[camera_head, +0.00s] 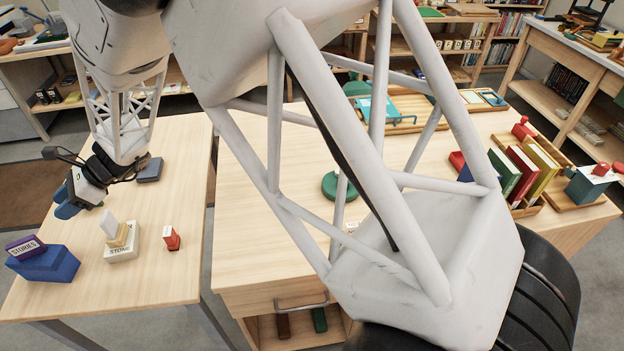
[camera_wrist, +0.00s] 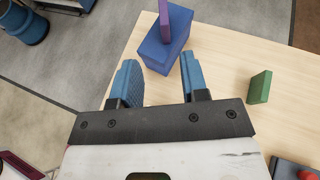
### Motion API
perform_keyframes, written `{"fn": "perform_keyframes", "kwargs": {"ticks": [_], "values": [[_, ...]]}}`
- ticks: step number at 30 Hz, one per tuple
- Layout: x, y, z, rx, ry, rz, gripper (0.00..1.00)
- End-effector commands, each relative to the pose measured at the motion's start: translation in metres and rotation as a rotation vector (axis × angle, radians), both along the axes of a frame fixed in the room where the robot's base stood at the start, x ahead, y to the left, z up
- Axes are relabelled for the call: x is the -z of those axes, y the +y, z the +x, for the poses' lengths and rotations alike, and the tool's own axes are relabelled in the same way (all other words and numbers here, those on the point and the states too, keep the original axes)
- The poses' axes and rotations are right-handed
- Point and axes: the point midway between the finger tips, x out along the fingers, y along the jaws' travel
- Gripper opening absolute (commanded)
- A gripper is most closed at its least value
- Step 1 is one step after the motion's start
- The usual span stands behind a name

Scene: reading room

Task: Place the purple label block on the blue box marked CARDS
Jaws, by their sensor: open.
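The purple label block (camera_head: 26,246), its label reading STORIES, rests on top of the blue box (camera_head: 52,266) at the front left of the left table. In the wrist view the purple block (camera_wrist: 165,20) stands on the blue box (camera_wrist: 160,54), towards its far side. I cannot read any CARDS marking on the box. My gripper (camera_head: 68,207) is behind the blue box in the head view, apart from the purple block. In the wrist view its blue fingers (camera_wrist: 158,68) are spread with nothing between them.
A cream box (camera_head: 122,253) marked STONE carries a yellow and a white block. A green block (camera_wrist: 260,87) stands right of the fingers. The table's front right is clear.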

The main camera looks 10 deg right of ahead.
Motion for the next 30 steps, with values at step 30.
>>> {"fn": "perform_keyframes", "kwargs": {"ticks": [30], "values": [[-0.126, -0.366, -0.036, -0.362, -0.776, -0.284, 0.41]]}}
